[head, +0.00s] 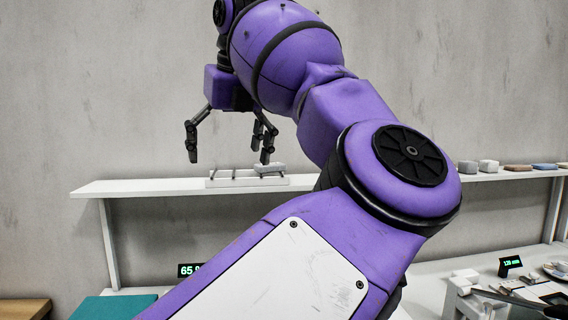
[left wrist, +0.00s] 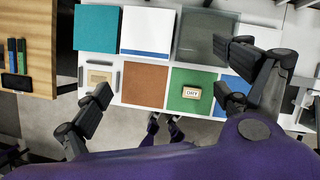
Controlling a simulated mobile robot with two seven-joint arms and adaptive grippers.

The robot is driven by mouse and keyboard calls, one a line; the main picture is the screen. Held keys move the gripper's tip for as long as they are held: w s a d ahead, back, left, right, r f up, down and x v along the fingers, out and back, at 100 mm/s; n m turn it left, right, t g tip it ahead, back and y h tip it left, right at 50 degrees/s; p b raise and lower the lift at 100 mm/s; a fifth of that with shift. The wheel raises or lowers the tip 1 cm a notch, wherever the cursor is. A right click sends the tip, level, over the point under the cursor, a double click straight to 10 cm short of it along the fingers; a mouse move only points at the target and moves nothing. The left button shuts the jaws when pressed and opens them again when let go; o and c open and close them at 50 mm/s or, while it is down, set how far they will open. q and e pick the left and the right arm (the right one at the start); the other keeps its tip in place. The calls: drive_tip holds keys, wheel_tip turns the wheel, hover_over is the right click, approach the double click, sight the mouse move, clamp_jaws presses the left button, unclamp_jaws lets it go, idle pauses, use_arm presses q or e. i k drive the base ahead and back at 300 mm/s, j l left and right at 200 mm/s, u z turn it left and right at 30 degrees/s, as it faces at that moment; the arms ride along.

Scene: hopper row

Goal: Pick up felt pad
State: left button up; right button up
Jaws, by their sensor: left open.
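My left gripper (head: 229,157) is open and empty, its fingers hanging down in front of the wall shelf in the head view. In the left wrist view its fingers (left wrist: 163,93) are spread wide above flat squares on a white surface. These include a teal square (left wrist: 97,28), a brown square (left wrist: 145,86), a green square (left wrist: 203,78) and a partly hidden blue square (left wrist: 237,91). I cannot tell which is the felt pad. The green square bears a small labelled block (left wrist: 191,92). The teal surface (head: 113,307) also shows low in the head view.
The white shelf (head: 130,188) holds a small rack (head: 235,182) close to my fingers and several small pieces at right. My arm hides its middle. A wooden surface (left wrist: 40,50) with markers stands left. A lit display (head: 511,262) stands at lower right.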

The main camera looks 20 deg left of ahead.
sight(272, 167)
drive_tip(key=i, duration=0.95)
